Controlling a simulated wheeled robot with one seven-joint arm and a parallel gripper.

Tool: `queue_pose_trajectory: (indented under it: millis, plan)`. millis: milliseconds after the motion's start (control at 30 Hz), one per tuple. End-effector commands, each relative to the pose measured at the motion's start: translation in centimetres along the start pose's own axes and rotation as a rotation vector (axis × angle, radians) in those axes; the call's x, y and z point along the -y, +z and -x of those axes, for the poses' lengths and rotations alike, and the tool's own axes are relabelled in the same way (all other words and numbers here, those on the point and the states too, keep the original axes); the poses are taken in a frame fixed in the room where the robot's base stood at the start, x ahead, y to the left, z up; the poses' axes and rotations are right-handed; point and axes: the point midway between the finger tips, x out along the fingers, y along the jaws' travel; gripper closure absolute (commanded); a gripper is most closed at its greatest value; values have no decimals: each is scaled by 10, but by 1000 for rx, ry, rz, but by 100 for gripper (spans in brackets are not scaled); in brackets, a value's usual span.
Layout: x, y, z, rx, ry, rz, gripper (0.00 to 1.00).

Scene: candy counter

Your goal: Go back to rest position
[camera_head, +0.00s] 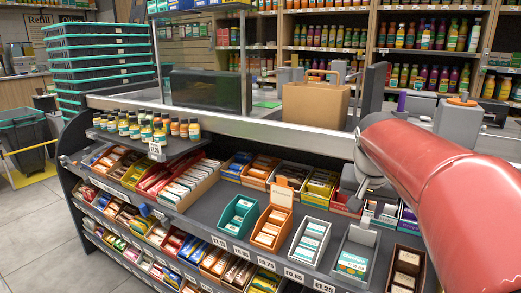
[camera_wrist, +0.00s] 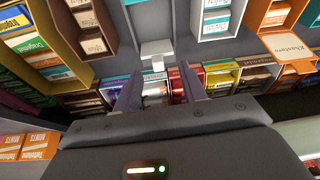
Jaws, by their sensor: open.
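My red arm (camera_head: 430,190) reaches in from the right over the candy counter (camera_head: 225,195). In the wrist view the two fingers of my gripper (camera_wrist: 158,88) are apart, with no item clearly held between them. The fingers point towards a row of candy boxes, and a pale tab (camera_wrist: 156,50) shows just beyond the tips. In the head view the fingers cannot be clearly made out near the arm's end.
A teal box (camera_head: 238,214), an orange box (camera_head: 271,228) and a white box (camera_head: 309,240) stand on the sloped shelf. Small bottles (camera_head: 145,128) line the upper left ledge.

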Motion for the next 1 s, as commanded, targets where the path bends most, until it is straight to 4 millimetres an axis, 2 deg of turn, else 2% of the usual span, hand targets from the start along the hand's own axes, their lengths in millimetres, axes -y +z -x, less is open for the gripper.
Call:
queue_pose_trajectory:
  millis: [33, 100, 300, 400, 500, 667, 1000]
  plan:
    - [2, 25, 10, -8, -25, 42, 58]
    - [5, 62, 18, -18, -62, 111, 58]
    - [5, 167, 20, -52, -152, 305, 58]
    - [2, 208, 14, -68, -180, 378, 58]
    - [-1, 234, 6, -77, -198, 428, 58]
    - [-4, 252, 0, -85, -209, 461, 58]
    - [-4, 252, 0, -84, -209, 461, 58]
